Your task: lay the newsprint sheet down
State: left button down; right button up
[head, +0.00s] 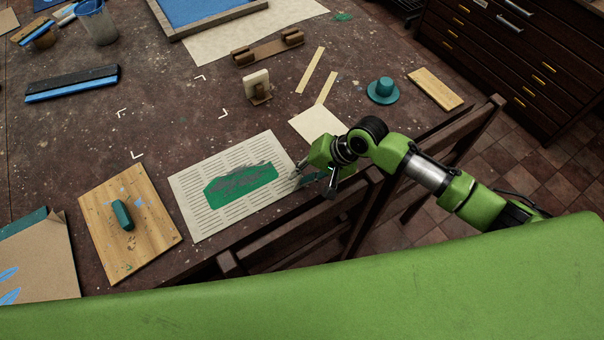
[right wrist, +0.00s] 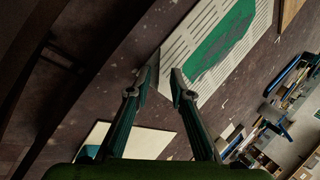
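The newsprint sheet (head: 225,210) is pale with rows of grey printed lines and a smeared green ink patch in its middle. It appears to lie flat on the dark, speckled table, near the front edge. In the right wrist view the sheet (right wrist: 192,42) runs up from the fingertips. My right gripper (head: 299,174) is at the sheet's right edge. In the right wrist view its fingers (right wrist: 162,84) are apart, with a gap between the tips; the right fingertip overlaps the sheet's edge. Whether it touches is unclear. My left gripper is not in view.
A wooden board (head: 150,245) with a green block (head: 122,214) lies left of the sheet. A pale card (head: 316,122) lies behind my right gripper. The blue screen (head: 205,8) in its wooden frame is at the back. Bare table lies behind the sheet.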

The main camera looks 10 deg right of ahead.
jog(key=shift+r+p, duration=2.4)
jog(key=shift+p, duration=0.15)
jog(key=shift+r, duration=1.05)
